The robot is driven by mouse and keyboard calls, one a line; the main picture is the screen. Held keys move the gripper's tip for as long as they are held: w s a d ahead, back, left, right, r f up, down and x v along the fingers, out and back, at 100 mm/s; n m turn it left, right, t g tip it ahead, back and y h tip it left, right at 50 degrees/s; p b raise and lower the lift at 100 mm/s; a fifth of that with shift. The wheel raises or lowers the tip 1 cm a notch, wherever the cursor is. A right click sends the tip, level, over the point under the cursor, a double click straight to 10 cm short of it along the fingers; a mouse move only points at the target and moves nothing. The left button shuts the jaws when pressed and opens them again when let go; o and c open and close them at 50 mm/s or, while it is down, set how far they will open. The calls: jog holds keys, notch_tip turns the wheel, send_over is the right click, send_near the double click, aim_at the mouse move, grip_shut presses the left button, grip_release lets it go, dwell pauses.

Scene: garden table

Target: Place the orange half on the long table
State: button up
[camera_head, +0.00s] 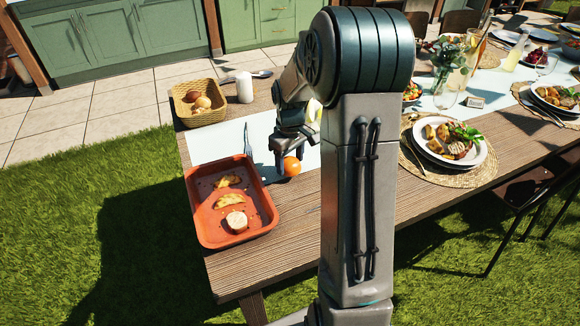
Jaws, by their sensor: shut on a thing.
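The orange half (292,167) is a small bright orange round shape near the left end of the long table (262,271). My gripper (282,168) is shut on it, just right of the red tray. I cannot tell whether the orange half touches the table or hangs slightly above it. My gripper covers part of it, and my arm hides the table to the right.
A red tray (195,205) with several food pieces lies at the near left corner. A wicker basket (186,117) and a white candle (244,87) stand behind. A plate of food (484,158) is on the right. The pale runner (220,145) has bare room.

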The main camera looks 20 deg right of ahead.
aim_at(290, 161)
jog(key=shift+f, duration=1.4)
jog(key=shift+f, duration=0.15)
jog(key=o, duration=1)
